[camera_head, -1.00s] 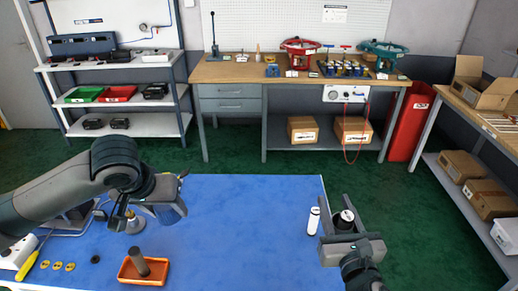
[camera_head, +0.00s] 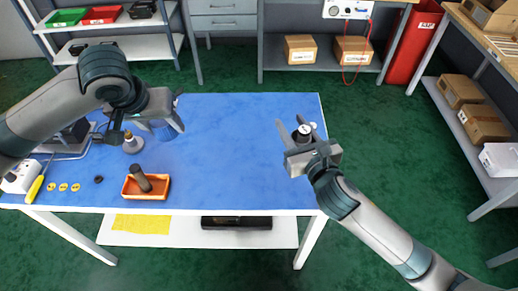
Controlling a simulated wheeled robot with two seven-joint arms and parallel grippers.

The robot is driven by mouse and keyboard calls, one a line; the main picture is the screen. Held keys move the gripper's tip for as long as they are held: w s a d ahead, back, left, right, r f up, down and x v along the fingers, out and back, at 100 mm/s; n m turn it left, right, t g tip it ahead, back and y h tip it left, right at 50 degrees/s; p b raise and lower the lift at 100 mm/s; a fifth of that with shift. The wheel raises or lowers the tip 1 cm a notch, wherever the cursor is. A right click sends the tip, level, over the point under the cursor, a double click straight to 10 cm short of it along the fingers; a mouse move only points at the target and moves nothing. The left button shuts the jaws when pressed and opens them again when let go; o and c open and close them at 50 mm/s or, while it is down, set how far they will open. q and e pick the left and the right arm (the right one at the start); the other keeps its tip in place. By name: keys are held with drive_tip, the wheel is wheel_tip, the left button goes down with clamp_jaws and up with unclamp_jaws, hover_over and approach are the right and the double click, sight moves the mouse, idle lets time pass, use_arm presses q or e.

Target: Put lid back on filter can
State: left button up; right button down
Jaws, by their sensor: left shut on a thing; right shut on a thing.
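My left gripper (camera_head: 168,128) is over the left part of the blue table, shut on a dark blue piece (camera_head: 165,134) mostly hidden by its fingers. My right gripper (camera_head: 300,132) is near the table's right edge, shut on a small black round piece (camera_head: 303,134) with a pale top. I cannot tell for sure which piece is the filter can and which is its lid. A white cylinder (camera_head: 313,125) shows just behind the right gripper, partly hidden.
The blue table (camera_head: 235,150) is clear in the middle. An orange tray (camera_head: 147,194) holds a dark cylinder (camera_head: 140,178). A pale part with a brass-coloured top (camera_head: 132,143), several yellow discs (camera_head: 63,187), a black ring (camera_head: 99,180) and a yellow-handled tool (camera_head: 35,188) lie at left.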

use_arm(q)
drive_tip(key=shift+r+p, duration=0.45)
drive_tip(key=shift+r, duration=0.1)
use_arm(e)
drive_tip(key=w+a+f, duration=0.5)
drive_tip(key=a+f, duration=0.1)
drive_tip(key=a, duration=0.3)
drive_tip(key=shift+w+f, duration=0.15)
drive_tip(key=shift+w, duration=0.2)
drive_tip(key=shift+a, duration=0.1)
drive_tip(key=shift+f, duration=2)
drive_tip(key=shift+f, duration=0.2)
drive_tip(key=c, duration=1.1)
unclamp_jaws()
drive_tip(key=shift+r, duration=0.2)
